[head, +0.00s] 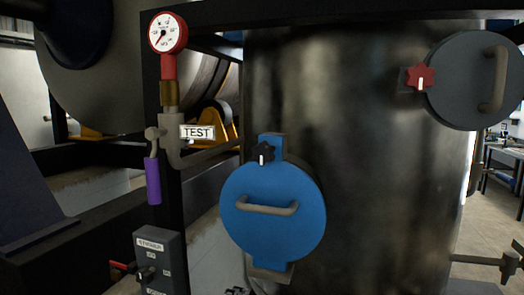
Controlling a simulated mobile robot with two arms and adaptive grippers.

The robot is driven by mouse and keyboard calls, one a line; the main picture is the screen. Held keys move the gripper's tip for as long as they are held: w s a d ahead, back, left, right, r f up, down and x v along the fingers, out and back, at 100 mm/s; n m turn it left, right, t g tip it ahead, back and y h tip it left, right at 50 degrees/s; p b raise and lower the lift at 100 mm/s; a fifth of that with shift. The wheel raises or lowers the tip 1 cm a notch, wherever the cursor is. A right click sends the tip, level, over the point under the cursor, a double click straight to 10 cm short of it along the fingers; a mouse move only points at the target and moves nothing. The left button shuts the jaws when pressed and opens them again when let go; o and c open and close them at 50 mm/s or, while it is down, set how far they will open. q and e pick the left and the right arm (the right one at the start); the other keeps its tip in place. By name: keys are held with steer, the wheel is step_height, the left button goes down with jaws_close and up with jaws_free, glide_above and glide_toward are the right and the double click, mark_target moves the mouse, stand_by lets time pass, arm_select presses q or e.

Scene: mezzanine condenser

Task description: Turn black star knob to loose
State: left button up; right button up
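The black star knob (267,150) sits at the top of a round blue hatch cover (270,232) on the front of a large metal tank. A white mark on the knob points straight down. The knob lies over a blue tab above the cover, and a grey bar handle crosses the cover below it. No loose or tight label is readable beside the knob. Neither of my grippers shows clearly, and nothing is seen touching the knob.
A grey hatch (463,95) with a red star knob (420,73) is at upper right. Left of the tank are a red gauge (168,33), a TEST pipe with a purple-handled valve (153,180), and a switch box (160,260). A pipe valve (509,265) juts in at lower right.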

arm_select(q)
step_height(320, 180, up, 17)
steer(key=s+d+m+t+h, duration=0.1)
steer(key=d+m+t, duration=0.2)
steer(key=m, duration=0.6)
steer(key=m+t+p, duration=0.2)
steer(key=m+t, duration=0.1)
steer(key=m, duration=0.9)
glide_toward(261, 155)
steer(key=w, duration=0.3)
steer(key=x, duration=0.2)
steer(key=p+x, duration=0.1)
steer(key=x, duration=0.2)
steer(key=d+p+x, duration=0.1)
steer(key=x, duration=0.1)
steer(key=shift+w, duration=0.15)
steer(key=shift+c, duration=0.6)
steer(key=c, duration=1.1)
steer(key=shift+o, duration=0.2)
